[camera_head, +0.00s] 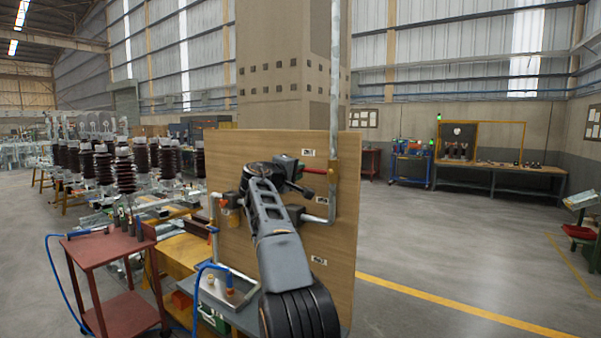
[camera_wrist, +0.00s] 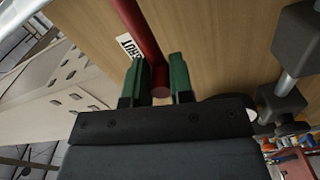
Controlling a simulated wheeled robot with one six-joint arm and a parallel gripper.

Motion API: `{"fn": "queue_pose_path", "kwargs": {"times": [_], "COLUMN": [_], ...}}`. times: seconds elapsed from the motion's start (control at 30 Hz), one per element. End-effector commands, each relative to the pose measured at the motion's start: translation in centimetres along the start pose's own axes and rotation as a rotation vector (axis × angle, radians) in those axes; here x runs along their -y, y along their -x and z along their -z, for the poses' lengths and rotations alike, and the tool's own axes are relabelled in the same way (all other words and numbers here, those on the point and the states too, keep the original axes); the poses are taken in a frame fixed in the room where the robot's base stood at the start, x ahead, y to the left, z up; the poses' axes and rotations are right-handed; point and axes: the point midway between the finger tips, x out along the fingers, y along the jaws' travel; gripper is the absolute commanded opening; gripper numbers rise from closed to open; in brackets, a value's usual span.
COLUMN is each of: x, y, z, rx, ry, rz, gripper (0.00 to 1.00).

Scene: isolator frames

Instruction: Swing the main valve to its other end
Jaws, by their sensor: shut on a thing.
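The main valve's red lever (camera_head: 316,171) points left, roughly level, from a brass-coloured body (camera_head: 333,174) on the upright grey pipe at the right of the wooden board. In the wrist view the lever (camera_wrist: 138,32) runs down between the two green fingers of my gripper (camera_wrist: 160,80), with its round end showing just inside them. The fingers are shut on the lever near that end. In the head view my gripper (camera_head: 301,171) reaches the lever from the left and my arm hides part of the board. A label ending in "HUT" (camera_wrist: 130,46) is beside the lever.
The wooden board (camera_head: 345,240) stands upright behind my gripper, with small labels (camera_head: 322,200) and pipework. Grey block-shaped fittings (camera_wrist: 298,38) are close at the right in the wrist view. A red cart (camera_head: 105,246) stands left. Open floor (camera_head: 430,240) lies right.

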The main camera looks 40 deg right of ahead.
Motion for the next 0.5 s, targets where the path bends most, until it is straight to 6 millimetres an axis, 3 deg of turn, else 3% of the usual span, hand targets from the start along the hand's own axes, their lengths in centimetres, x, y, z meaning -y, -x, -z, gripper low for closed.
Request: {"fn": "queue_pose_path", "kwargs": {"times": [0.37, 0.4, 0.5], "x": [0.34, 0.33, 0.26], "y": [-0.08, -0.08, -0.05], "z": [-0.07, -0.07, -0.05], "rx": [0.006, 0.005, 0.004], "ry": [-0.007, -0.006, -0.005], "rz": [0.007, 0.007, 0.005], "gripper": [0.0, 0.25, 0.35]}}
